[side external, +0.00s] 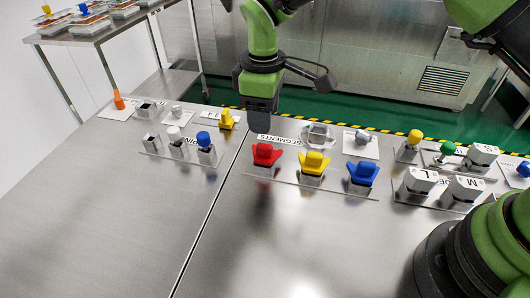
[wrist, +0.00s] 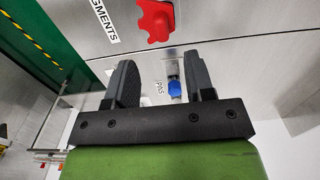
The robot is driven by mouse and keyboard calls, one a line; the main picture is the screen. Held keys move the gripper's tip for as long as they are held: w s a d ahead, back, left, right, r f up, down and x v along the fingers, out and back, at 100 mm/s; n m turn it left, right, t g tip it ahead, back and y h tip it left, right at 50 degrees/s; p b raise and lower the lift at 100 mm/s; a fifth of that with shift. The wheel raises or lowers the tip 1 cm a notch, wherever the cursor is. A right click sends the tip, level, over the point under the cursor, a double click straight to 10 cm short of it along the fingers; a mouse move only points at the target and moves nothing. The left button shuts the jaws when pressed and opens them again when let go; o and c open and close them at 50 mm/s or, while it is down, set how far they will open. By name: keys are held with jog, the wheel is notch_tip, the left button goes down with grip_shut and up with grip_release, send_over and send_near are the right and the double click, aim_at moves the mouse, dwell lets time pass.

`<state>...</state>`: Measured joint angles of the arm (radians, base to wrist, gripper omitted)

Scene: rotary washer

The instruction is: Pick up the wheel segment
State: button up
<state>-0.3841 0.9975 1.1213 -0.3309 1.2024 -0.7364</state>
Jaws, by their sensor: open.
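Three wheel segments stand in a row on grey holders in the side external view: red (side external: 266,154), yellow (side external: 313,162) and blue (side external: 362,173). The red segment (wrist: 155,20) also shows at the top of the wrist view, beyond my fingers. My gripper (side external: 262,115) hangs above the far part of the table, behind the red segment and near the SEGMENTS label. In the wrist view my gripper (wrist: 164,75) has its two dark fingers wide apart, with nothing held between them. I cannot tell its exact height above the table.
Pins stand left of a table seam, among them a white one (side external: 174,134) and a blue one (side external: 204,138). A yellow part (side external: 226,119) lies behind them. White blocks with letters (side external: 418,182) and coloured knobs crowd the right. The front left table is clear.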

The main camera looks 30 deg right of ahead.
aim_at(264, 145)
jog(key=f, duration=0.8)
jog(key=shift+s, duration=0.2)
jog(key=shift+c, duration=0.5)
grip_shut()
